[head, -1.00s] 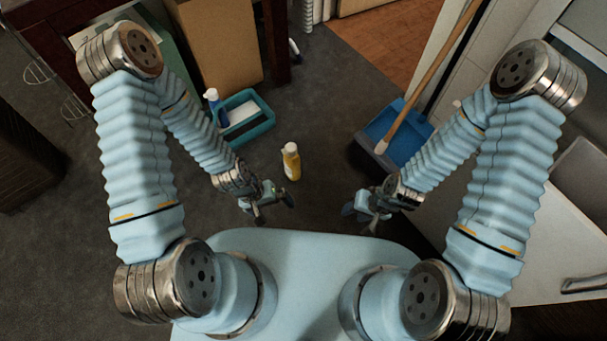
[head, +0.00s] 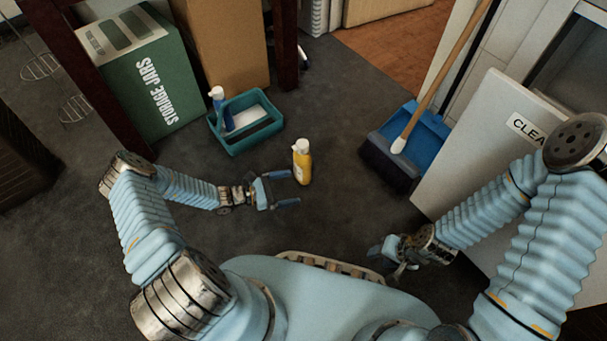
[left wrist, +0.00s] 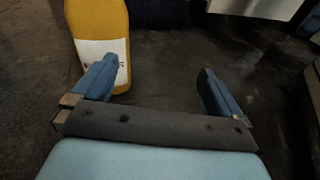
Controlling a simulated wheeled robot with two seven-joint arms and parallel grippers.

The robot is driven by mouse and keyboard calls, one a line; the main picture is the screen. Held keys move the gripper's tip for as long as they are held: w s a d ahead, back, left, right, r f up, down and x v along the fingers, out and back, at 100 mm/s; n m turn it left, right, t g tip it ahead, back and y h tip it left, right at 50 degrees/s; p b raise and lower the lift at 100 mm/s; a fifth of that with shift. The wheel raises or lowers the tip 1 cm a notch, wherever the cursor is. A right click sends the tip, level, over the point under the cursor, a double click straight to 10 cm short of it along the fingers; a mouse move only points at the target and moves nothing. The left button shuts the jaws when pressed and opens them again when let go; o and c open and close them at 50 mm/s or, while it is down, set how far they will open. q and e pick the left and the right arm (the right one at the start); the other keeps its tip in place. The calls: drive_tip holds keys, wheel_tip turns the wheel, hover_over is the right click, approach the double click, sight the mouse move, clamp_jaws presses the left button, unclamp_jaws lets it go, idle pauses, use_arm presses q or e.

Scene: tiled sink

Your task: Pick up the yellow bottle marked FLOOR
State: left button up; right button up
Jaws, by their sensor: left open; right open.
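The yellow bottle (head: 302,166) with a white cap and a white label stands upright on the dark floor in the head view. It also shows at the upper left of the left wrist view (left wrist: 100,22), where its cap is cut off and its label is too small to read. My left gripper (head: 288,188) is open and empty, just left of the bottle and low near the floor. In the left wrist view its left finger overlaps the bottle's label, and the gap between the fingers (left wrist: 158,85) is empty. My right gripper (head: 385,262) is at the lower right, away from the bottle.
A teal caddy (head: 230,148) with a blue spray bottle (head: 217,104) stands behind left. A green storage box (head: 140,85) and a brown box (head: 222,45) are further back. A blue dustpan (head: 425,140) with a broom and a white panel (head: 480,160) are at right.

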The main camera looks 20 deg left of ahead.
sight(296, 167)
use_arm(q)
drive_tip(key=w+a+n+t, duration=0.1)
drive_tip(key=a+f+n+t, duration=0.1)
drive_tip(key=a, duration=0.1)
drive_tip(key=w+a+n+t+y, duration=0.1)
drive_tip(key=a+t, duration=0.1)
drive_tip(key=shift+w+a+f+b, duration=0.15)
drive_tip(key=shift+w+a+b, duration=0.05)
drive_tip(key=shift+w+b, duration=0.15)
drive_tip(key=shift+y, duration=0.3)
drive_tip(key=b+x, duration=0.1)
drive_tip(key=x, duration=0.6)
drive_tip(key=shift+w, duration=0.25)
drive_tip(key=x, duration=0.3)
drive_tip(key=b+x, duration=0.1)
drive_tip(key=x, duration=0.2)
drive_tip(key=shift+r, duration=0.25)
drive_tip(key=c, duration=1.2)
use_arm(e)
wheel_tip(296, 167, down, 4)
drive_tip(key=shift+w+d+f, duration=0.1)
